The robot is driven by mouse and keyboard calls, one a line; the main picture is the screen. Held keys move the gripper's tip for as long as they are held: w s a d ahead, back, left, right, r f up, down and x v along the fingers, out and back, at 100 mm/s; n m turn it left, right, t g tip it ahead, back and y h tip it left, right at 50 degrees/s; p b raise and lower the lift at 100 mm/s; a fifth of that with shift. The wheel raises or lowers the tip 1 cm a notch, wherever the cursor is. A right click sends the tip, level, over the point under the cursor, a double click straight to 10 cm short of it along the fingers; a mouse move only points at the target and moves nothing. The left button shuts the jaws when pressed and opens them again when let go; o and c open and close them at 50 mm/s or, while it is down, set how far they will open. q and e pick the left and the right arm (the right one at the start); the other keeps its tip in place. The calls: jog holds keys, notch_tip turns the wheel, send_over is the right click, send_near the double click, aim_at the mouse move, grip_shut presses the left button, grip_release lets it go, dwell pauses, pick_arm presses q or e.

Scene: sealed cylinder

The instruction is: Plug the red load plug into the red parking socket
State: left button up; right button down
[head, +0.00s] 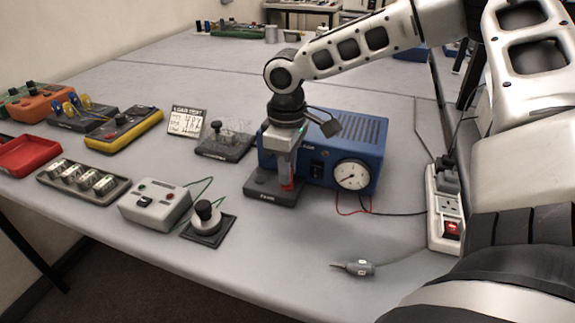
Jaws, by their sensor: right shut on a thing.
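My right gripper (284,168) points straight down in front of the blue box and is shut on the red load plug (289,184), of which only a small red part shows beside the fingers. Under it is a dark parking block (262,189) with a white label on its front. The gripper hides the block's top, so I cannot see the red parking socket or tell whether the plug is in it. My left gripper is not in view.
The blue box (372,139) with a round gauge (352,175) stands right behind the block. A grey switch box (155,205) and a black knob (207,213) stand to the left. A power strip (446,205) lies at right. The front middle table is mostly clear.

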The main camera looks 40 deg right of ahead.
jog(key=shift+f, duration=0.1)
jog(key=c, duration=1.2)
grip_release()
notch_tip(320, 180, up, 16)
